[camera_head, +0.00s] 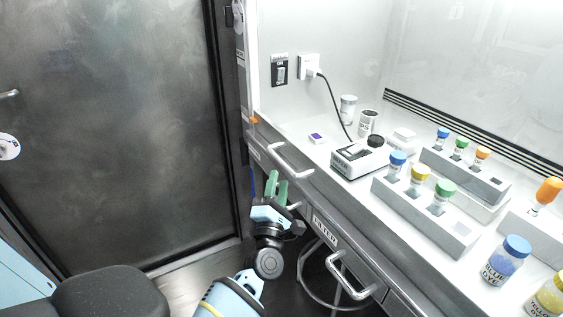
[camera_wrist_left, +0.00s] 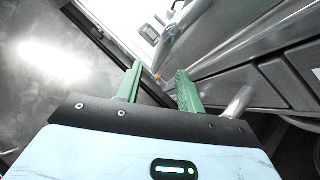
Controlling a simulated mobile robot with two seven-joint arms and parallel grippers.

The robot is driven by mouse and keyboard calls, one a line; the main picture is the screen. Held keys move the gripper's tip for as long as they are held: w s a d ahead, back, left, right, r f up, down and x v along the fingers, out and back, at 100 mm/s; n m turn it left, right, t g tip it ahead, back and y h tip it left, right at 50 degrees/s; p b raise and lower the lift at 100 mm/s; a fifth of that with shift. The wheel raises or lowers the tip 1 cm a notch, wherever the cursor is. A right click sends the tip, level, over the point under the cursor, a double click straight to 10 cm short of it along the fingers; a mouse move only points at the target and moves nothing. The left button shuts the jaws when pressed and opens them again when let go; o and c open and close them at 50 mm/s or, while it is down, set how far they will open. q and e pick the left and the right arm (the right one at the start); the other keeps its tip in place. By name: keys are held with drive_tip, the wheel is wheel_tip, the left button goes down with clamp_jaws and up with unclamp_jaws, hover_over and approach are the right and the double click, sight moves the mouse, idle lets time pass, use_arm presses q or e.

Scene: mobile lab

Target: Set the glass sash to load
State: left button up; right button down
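My left gripper (camera_head: 277,179) is low in front of the hood's front edge, just below an upper metal bar handle (camera_head: 290,161). Its green fingers are apart and empty; the left wrist view also shows the open gripper (camera_wrist_left: 158,77). In that view the handle (camera_wrist_left: 182,38) lies beyond the fingertips, with a gap. An orange mark (camera_head: 254,120) is on the side frame at the left end of the hood; I cannot read any load label there. The clear glass pane itself is hard to make out. My right gripper is out of view.
A drawer front marked FILTER (camera_head: 325,229) has a lower handle (camera_head: 352,277). On the white bench are a small device (camera_head: 357,162), a vial rack (camera_head: 420,212) and a blue dye jar (camera_head: 506,262). A dark door (camera_head: 120,130) is at left, and a black seat (camera_head: 110,292) is below.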

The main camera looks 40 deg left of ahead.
sight(282, 159)
use_arm(q)
drive_tip(key=shift+x, duration=3.6)
clamp_jaws()
